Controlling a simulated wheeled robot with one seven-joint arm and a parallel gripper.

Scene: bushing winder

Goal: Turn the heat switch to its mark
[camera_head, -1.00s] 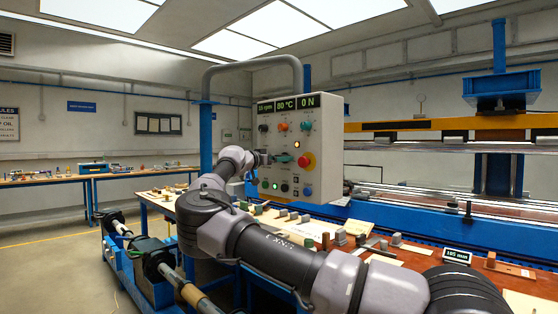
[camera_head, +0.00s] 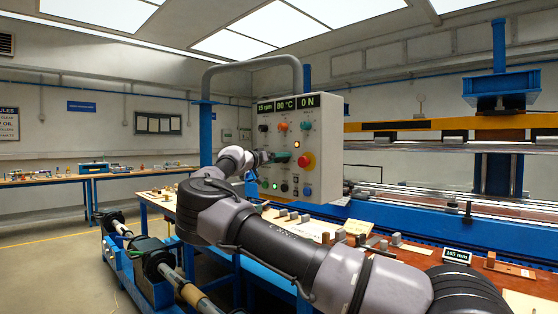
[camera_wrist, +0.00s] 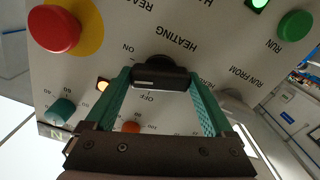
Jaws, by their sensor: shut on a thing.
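The heat switch (camera_wrist: 159,75) is a black knob under the word HEATING, seen upside down in the wrist view. ON is printed to its upper left and OFF just below it. My gripper (camera_wrist: 161,82) has its two green fingers on either side of the knob and is shut on it. The knob's bar lies nearly level across the wrist picture; I cannot tell which mark it points to. In the head view my gripper (camera_head: 273,157) is at the left part of the control panel (camera_head: 328,135) and hides the switch.
In the wrist view, a red emergency button (camera_wrist: 53,28), a lit amber lamp (camera_wrist: 103,85), an orange knob (camera_wrist: 131,127), a teal knob (camera_wrist: 62,109) and a green RUN button (camera_wrist: 295,25) surround the switch. A workbench (camera_head: 262,217) with small parts lies below the panel.

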